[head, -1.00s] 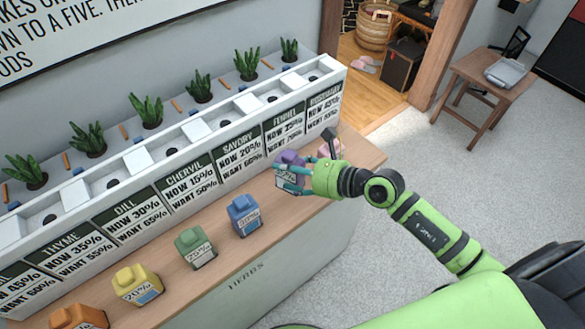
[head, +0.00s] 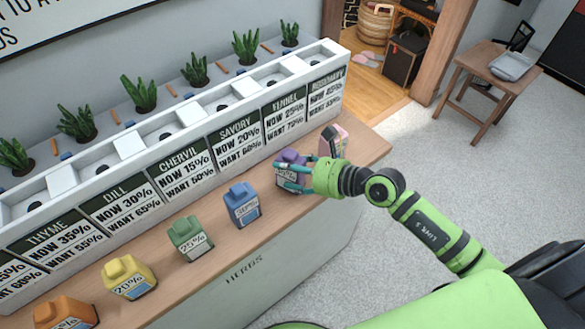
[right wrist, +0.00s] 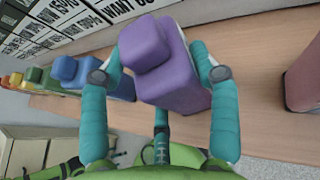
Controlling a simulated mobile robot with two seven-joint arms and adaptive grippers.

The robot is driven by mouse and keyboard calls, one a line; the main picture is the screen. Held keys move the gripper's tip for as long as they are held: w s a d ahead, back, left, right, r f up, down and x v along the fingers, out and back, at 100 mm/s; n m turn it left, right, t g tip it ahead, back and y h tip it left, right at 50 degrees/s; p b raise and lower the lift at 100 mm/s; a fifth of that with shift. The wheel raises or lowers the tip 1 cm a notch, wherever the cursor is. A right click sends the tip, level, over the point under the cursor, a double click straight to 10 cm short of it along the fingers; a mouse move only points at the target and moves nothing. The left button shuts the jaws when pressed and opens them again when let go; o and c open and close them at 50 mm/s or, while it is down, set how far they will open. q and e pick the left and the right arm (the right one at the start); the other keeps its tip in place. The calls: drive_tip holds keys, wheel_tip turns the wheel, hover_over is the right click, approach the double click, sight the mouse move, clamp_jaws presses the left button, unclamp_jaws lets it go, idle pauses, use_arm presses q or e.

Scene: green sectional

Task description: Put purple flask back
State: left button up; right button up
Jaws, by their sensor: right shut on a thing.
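The purple flask (head: 291,158) is between the teal fingers of my right gripper (head: 288,180), over the wooden counter among the row of flasks. In the right wrist view the flask (right wrist: 165,60) fills the space between the two fingers (right wrist: 158,85), cap toward the camera's upper left. The right gripper is shut on it, with the green palm on the right side in the head view. Fingers cover part of its label. I cannot tell whether its base touches the counter. My left gripper is not in view.
A blue flask (head: 242,204) stands left of the purple one, a pink flask (head: 333,141) right of it. Green (head: 189,238), yellow (head: 130,277) and orange (head: 66,314) flasks continue the row. A white planter (head: 187,150) with percentage signs stands behind. The counter (head: 369,146) is bare at its right end.

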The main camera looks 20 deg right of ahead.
drive_tip(key=shift+f+b, duration=0.35)
drive_tip(key=shift+f, duration=0.1)
drive_tip(key=o, duration=1.4)
drive_tip(key=v, duration=1.2)
